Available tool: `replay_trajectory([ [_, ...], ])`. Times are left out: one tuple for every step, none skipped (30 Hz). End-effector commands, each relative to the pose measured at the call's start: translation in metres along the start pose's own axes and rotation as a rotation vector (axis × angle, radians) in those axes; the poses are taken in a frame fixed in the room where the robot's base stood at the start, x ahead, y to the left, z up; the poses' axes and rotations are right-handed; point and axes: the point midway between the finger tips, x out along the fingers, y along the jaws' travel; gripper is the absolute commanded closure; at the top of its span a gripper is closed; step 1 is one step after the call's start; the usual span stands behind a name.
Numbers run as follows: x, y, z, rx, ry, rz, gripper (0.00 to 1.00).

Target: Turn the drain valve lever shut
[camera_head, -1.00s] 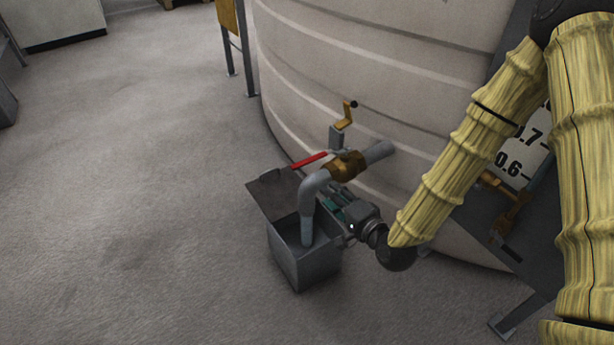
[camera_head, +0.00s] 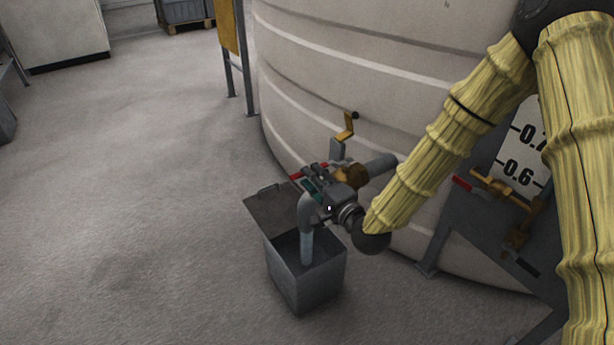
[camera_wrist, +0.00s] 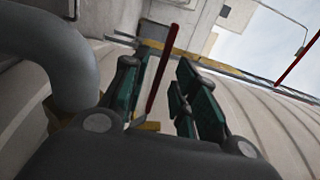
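The drain valve has a brass body (camera_head: 352,176) on a grey pipe from the tank, with a downturned elbow (camera_head: 308,212) in front. Its red lever (camera_head: 296,177) shows only in part in the head view, behind my gripper (camera_head: 318,182). In the wrist view the red lever (camera_wrist: 160,72) appears between the two dark green finger pads of my gripper (camera_wrist: 158,66). The fingers are apart, with visible space on both sides of the lever. I cannot tell whether either finger touches it. Pale water runs from the elbow's outlet.
A yellow crank handle (camera_head: 346,127) rises just behind the valve. The large pale tank (camera_head: 400,80) is close behind. Another brass valve (camera_head: 500,190) is at right. The floor at left is clear.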

Motion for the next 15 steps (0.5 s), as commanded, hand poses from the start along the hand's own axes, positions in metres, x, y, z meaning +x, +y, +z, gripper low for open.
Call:
replay_trajectory([
  [0.007,0.001,0.0,-0.003,0.0,-0.002,0.71],
  [0.011,0.002,0.0,-0.003,0.0,-0.002,0.71],
  [0.015,0.002,0.0,-0.002,0.0,-0.001,0.71],
  [0.018,0.001,0.0,-0.002,-0.001,-0.001,0.71],
  [0.021,0.001,0.0,-0.002,-0.001,-0.001,0.71],
  [0.024,0.001,0.0,-0.002,-0.001,-0.001,0.71],
  [0.025,0.001,0.0,-0.002,-0.001,0.0,0.71],
  [0.027,0.001,0.0,-0.001,-0.001,0.0,0.71],
  [0.028,0.001,0.0,-0.001,0.0,0.0,0.71],
  [0.029,0.0,0.0,-0.001,0.0,0.0,0.71],
  [0.03,0.0,0.0,-0.001,0.0,0.0,0.71],
  [0.03,0.0,0.0,0.0,0.0,0.0,0.71],
  [0.03,0.0,0.0,0.0,0.0,0.0,0.71],
  [0.031,0.0,0.0,0.0,0.0,0.0,0.71],
  [0.031,0.0,0.0,0.0,0.0,0.0,0.71],
])
